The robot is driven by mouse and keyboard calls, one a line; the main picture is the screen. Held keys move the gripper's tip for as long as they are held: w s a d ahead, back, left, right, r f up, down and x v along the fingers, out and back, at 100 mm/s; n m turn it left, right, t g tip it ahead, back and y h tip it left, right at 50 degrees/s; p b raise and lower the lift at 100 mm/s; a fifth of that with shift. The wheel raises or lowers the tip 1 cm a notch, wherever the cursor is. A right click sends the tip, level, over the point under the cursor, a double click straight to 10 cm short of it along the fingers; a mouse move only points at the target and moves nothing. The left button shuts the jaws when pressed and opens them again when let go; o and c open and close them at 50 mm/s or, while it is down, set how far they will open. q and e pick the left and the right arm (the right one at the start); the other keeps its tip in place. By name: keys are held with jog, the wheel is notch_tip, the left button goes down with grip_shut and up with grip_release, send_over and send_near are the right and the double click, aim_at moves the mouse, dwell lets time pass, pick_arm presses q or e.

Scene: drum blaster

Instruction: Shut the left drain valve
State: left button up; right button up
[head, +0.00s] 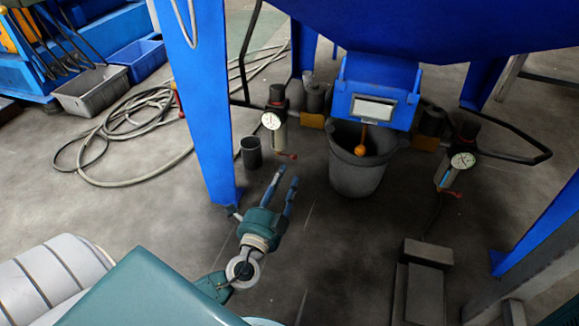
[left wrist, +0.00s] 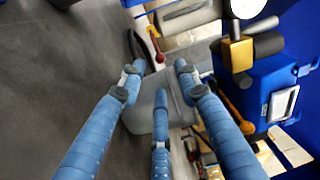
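The left drain valve's red handle (head: 287,156) sticks out to the right at the bottom of the left gauge unit (head: 276,130). In the left wrist view the red handle (left wrist: 154,31) shows at the top, beyond the fingertips. My left gripper (head: 286,178) has blue fingers and stands in front of and below the handle in the head view, apart from it. In the left wrist view its three fingers (left wrist: 157,78) are spread with nothing between them. My right gripper is not in view.
A grey bucket (head: 357,174) stands right of my left gripper, under a blue housing (head: 372,85) with an orange-knobbed lever (head: 360,150). A dark cup (head: 251,152) stands left of the valve, near a blue post (head: 203,110). A second gauge unit (head: 456,165) hangs at right.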

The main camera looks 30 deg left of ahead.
pick_arm(q)
jog(key=shift+v, duration=1.35)
